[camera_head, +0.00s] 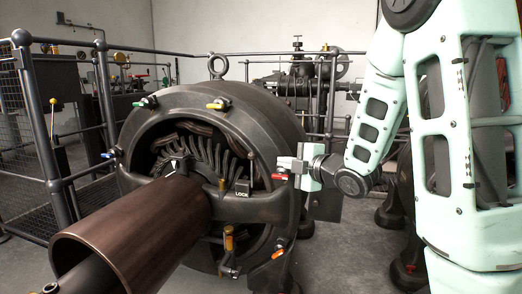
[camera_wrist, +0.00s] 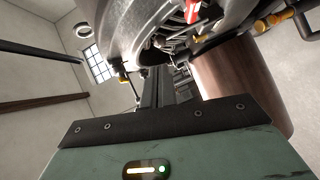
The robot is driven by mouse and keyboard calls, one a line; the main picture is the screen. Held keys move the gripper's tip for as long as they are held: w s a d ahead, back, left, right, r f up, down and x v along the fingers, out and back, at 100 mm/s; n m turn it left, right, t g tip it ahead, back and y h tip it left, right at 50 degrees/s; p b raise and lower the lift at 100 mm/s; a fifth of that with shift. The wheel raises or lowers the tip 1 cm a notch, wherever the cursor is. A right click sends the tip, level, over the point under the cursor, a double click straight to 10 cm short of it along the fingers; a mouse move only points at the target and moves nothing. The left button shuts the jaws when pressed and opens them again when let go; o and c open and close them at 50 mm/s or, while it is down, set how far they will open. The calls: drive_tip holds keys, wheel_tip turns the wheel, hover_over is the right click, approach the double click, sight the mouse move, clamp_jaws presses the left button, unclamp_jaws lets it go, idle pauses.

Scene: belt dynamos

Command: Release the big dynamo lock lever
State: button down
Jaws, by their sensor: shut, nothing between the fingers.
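The big dynamo (camera_head: 262,125) stands in the middle of the head view, a dark round housing with coils inside its open front. A small plate marked LOCK (camera_head: 242,188) sits on its front crossbar. A red-handled lever (camera_head: 279,177) lies about level at the right rim; a red part also shows at the top of the wrist view (camera_wrist: 192,11). I cannot tell for certain which lever is the lock lever. My gripper (camera_head: 287,163) is shut and empty, close beside the right rim and just above the red handle. Contact with it cannot be made out.
Other coloured handles ring the housing: green (camera_head: 147,102), yellow (camera_head: 218,104), blue (camera_head: 110,154) and orange (camera_head: 229,240). A thick brown shaft (camera_head: 140,228) juts toward the camera. Railings (camera_head: 50,150) stand at left and behind. Floor is open at lower right.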

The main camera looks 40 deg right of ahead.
sight(255, 157)
drive_tip(key=w, duration=0.3)
drive_tip(key=w+f, duration=0.1)
drive_tip(key=w, duration=0.3)
drive_tip(key=w+p, duration=0.1)
drive_tip(key=w, duration=0.2)
drive_tip(key=shift+w+a+f, duration=0.2)
drive_tip(key=shift+a+f, duration=0.15)
drive_tip(key=shift+w, duration=0.15)
drive_tip(key=shift+w+d+r, duration=0.2)
drive_tip(key=shift+w+d, duration=0.3)
drive_tip(key=shift+w, duration=0.15)
drive_tip(key=shift+s+f, duration=0.1)
